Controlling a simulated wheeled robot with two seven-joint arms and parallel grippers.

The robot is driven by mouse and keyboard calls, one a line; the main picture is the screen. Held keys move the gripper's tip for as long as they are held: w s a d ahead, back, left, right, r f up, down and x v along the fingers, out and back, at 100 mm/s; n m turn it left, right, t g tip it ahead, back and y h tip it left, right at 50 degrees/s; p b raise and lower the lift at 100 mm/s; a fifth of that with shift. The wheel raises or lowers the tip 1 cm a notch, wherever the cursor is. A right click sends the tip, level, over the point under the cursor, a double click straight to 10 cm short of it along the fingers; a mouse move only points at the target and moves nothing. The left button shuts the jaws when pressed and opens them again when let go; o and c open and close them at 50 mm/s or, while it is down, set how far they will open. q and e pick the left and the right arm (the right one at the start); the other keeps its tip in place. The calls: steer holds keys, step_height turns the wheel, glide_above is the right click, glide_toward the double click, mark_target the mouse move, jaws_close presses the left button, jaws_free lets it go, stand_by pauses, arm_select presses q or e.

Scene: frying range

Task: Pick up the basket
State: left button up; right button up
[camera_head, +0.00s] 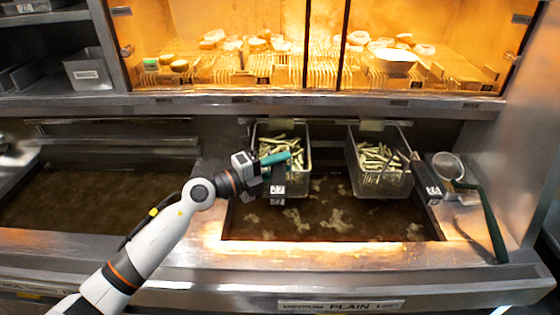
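Two wire baskets of fries hang in the right-hand fryer vat. The left basket (306,160) and the right basket (392,181) both hold pale green-yellow sticks. A teal handle (276,158) lies over the near left part of the left basket. My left gripper (262,172) is at the near end of this handle, at the left basket's front left corner. Its fingers are dark and partly hidden, so I cannot tell whether they are closed on the handle. My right gripper is not in view.
A strainer (448,166) with a green handle (494,228) rests at the right of the vat (330,222). Another oil vat (90,200) is at the left. A lit warming cabinet (300,45) with food stands behind. The steel front ledge (330,255) is clear.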

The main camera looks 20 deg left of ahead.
arm_select(q)
jaws_close()
steer(key=shift+r, duration=0.15)
steer(key=shift+r+p, duration=0.35)
steer(key=shift+r, duration=1.35)
steer(key=shift+b+v, duration=0.35)
steer(key=shift+v, duration=0.45)
steer(key=b+v, duration=0.6)
steer(key=v, duration=1)
steer(key=shift+a+r+b, duration=0.15)
steer(key=shift+a+b, duration=0.1)
steer(key=shift+b, duration=0.1)
